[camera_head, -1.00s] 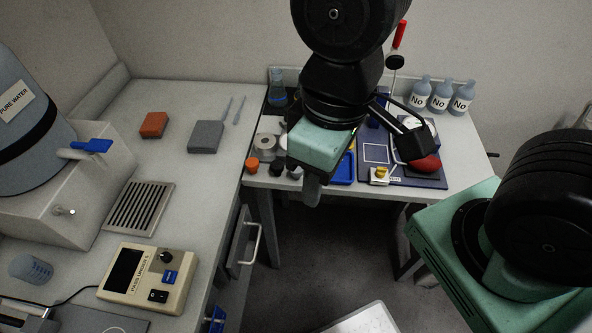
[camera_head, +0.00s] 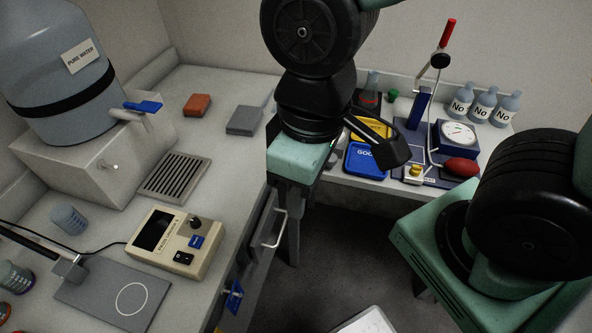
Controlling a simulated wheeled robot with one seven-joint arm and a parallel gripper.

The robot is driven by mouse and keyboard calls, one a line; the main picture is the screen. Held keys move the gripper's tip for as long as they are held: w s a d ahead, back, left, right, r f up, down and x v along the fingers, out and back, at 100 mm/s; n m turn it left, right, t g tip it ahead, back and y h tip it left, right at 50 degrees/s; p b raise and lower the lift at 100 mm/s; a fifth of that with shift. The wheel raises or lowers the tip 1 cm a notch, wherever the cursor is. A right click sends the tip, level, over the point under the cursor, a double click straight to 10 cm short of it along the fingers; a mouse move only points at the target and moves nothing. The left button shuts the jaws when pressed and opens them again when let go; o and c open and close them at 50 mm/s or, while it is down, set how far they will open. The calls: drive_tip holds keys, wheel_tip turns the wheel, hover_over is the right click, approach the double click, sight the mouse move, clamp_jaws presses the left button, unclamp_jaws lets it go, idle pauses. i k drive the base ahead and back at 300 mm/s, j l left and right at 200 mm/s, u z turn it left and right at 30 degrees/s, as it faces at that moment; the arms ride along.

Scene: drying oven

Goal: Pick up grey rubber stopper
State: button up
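The grey rubber stopper cannot be made out now; my arm and gripper cover the front left part of the back table. My gripper (camera_head: 296,184) hangs from its teal housing at the left end of that table (camera_head: 344,184), pointing down. Its fingers are dark and seen from behind, so the gap between them and anything in it are hidden. A small green piece (camera_head: 393,95), perhaps a stopper, stands at the back of the table.
A blue tray (camera_head: 366,168) and a yellow tray (camera_head: 375,128) lie right of my gripper. A gauge (camera_head: 459,134), red bulb (camera_head: 461,167) and several bottles (camera_head: 484,104) stand farther right. The left bench holds a control box (camera_head: 172,243) and a grey block (camera_head: 245,120).

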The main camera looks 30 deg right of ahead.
sight(332, 161)
drive_tip(key=l+u, duration=0.3)
drive_tip(key=u, duration=0.15)
drive_tip(key=k+l+u, duration=0.15)
drive_tip(key=u, duration=0.35)
drive_tip(key=k+l+u, duration=0.15)
drive_tip(key=l+u, duration=0.3)
drive_tip(key=k+l, duration=0.15)
drive_tip(key=k, duration=0.05)
